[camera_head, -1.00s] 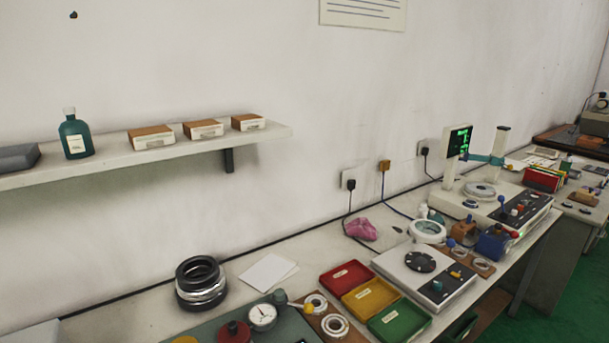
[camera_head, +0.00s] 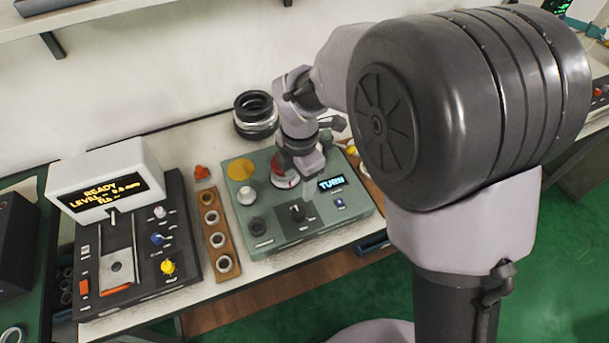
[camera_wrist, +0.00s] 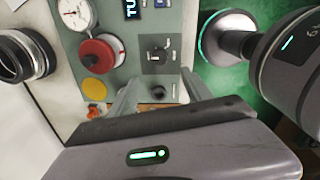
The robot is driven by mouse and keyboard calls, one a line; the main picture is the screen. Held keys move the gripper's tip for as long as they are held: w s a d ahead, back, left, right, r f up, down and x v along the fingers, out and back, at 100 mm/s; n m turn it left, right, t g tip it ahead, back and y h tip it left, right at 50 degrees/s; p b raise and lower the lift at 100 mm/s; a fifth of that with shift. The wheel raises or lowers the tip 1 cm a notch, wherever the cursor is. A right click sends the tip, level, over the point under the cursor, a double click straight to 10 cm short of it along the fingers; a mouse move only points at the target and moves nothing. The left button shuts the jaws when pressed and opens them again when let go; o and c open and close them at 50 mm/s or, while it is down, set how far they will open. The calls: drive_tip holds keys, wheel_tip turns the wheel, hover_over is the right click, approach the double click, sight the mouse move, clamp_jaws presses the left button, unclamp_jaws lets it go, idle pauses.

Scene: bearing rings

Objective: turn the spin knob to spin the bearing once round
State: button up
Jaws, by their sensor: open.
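A grey-green bench unit (camera_head: 270,245) carries a lit display (camera_head: 331,184) reading TURN. A black knob with a pointer-like grip (camera_head: 297,212) sits on a dark square plate; it also shows in the wrist view (camera_wrist: 159,54). A second, round black knob (camera_head: 257,226) is nearer the unit's left front corner and shows in the wrist view (camera_wrist: 157,91). Their labels are too small to read. A red round part (camera_wrist: 98,52) stands on the unit beside a dial gauge (camera_wrist: 75,14). My gripper (camera_wrist: 160,76) is open and empty above the knobs, apparently touching neither.
Left of the unit are a wooden strip (camera_head: 207,216) with several rings and a dark machine (camera_head: 182,255) reading READY. Stacked black rings (camera_head: 255,113) stand behind. A white knob (camera_head: 246,196) and yellow disc (camera_head: 240,170) are on the unit. My arm covers the right side.

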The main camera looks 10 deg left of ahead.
sight(298, 212)
drive_tip(key=f+b, duration=0.1)
drive_tip(key=f, duration=0.4)
drive_tip(key=f+b, duration=0.2)
drive_tip(key=f, duration=0.3)
drive_tip(key=f+b, duration=0.1)
drive_tip(key=f, duration=0.3)
drive_tip(key=shift+w+a+f+b, duration=0.25)
drive_tip(key=shift+f+b, duration=0.05)
drive_tip(key=shift+f, duration=0.1)
clamp_jaws()
